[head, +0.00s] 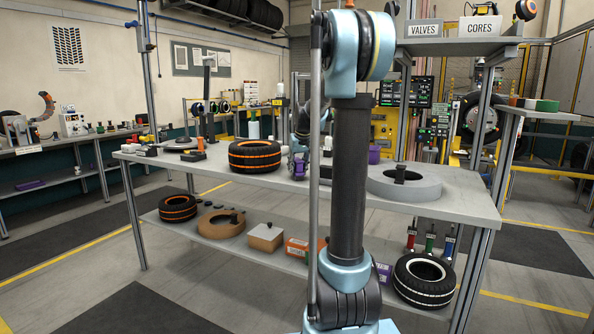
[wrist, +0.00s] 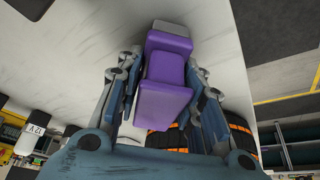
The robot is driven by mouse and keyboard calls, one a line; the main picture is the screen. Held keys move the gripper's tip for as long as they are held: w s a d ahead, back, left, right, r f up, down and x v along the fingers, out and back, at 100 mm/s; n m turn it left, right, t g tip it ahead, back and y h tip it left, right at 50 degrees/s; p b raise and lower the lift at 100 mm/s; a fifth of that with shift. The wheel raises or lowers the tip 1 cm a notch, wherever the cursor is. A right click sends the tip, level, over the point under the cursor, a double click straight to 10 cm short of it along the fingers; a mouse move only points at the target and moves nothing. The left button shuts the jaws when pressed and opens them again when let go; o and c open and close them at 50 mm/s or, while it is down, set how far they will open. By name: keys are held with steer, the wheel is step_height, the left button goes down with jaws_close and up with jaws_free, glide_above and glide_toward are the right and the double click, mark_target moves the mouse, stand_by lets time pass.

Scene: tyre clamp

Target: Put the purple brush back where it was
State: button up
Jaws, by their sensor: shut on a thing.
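The purple brush (wrist: 166,72) is between the two fingers of my gripper (wrist: 163,60) in the wrist view, with a purple block-shaped body and a grey end. My gripper is shut on it. In the head view my gripper (head: 300,150) is small, just left of my arm's column, with the purple brush (head: 298,168) at its lower end over the workbench (head: 250,190). I cannot tell whether the brush touches the bench top. Red (head: 411,236), green (head: 430,239) and blue (head: 448,243) brush-like things stand or hang in a row below the bench's right part.
My arm hides the middle of the bench. The lower shelf holds tyres and boxes.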

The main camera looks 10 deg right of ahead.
steer(key=o, duration=1.1)
steer(key=a+v, duration=0.1)
steer(key=v, duration=1.1)
steer(key=s+f, duration=0.9)
steer(key=s, duration=0.4)
steer(key=s+f+m+g, duration=0.1)
steer(key=s+f, duration=0.8)
steer(key=s, duration=0.4)
steer(key=s+f+g, duration=0.1)
steer(key=s+f, duration=0.8)
steer(key=s, duration=0.4)
steer(key=shift+s+d+f+m+h, duration=0.1)
steer(key=shift+s+f+m+h, duration=0.05)
steer(key=shift+f+m+h, duration=0.2)
